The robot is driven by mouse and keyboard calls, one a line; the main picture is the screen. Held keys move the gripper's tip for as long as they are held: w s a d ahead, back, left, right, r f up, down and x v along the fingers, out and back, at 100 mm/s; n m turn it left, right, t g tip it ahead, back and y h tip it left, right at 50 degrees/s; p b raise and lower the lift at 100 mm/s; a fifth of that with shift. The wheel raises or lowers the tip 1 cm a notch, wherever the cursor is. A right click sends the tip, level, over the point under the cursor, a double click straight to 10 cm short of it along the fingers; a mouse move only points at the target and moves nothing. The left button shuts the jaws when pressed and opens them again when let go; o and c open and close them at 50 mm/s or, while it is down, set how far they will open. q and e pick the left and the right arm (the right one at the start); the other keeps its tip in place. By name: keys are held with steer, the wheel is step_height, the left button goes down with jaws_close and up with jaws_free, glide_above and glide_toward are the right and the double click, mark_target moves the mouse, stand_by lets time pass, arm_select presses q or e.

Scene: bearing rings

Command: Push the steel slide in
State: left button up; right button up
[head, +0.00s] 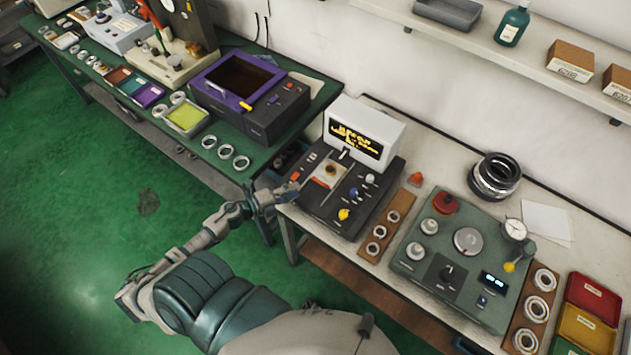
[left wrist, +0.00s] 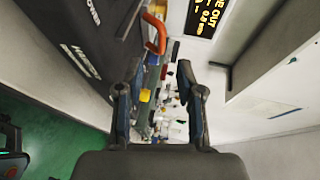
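A black tester (head: 345,193) with a white display box (head: 364,132) stands on the light bench. A pale metal plate (head: 327,173), which looks like the steel slide, lies on its top around a dark round spot. A small red-orange part (head: 295,176) sits at the tester's left edge. My left gripper (head: 290,191) is beside that edge, low and empty. In the left wrist view its two fingers (left wrist: 160,78) are spread apart, with an orange handle (left wrist: 155,34) beyond them. The slide cannot be made out there. My right gripper is not in view.
A wooden strip with rings (head: 384,232) lies right of the tester, then a green control box (head: 458,255). A purple-framed machine (head: 250,95) stands on the green bench at left. A gap separates the benches. Green floor is open at front left.

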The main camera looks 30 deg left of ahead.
mark_target(315, 189)
arm_select(q)
steer(key=x, duration=0.9)
steer(key=shift+d+p, duration=0.1)
steer(key=shift+p, duration=0.25)
steer(key=shift+c, duration=0.3)
steer(key=c, duration=0.4)
jaws_close()
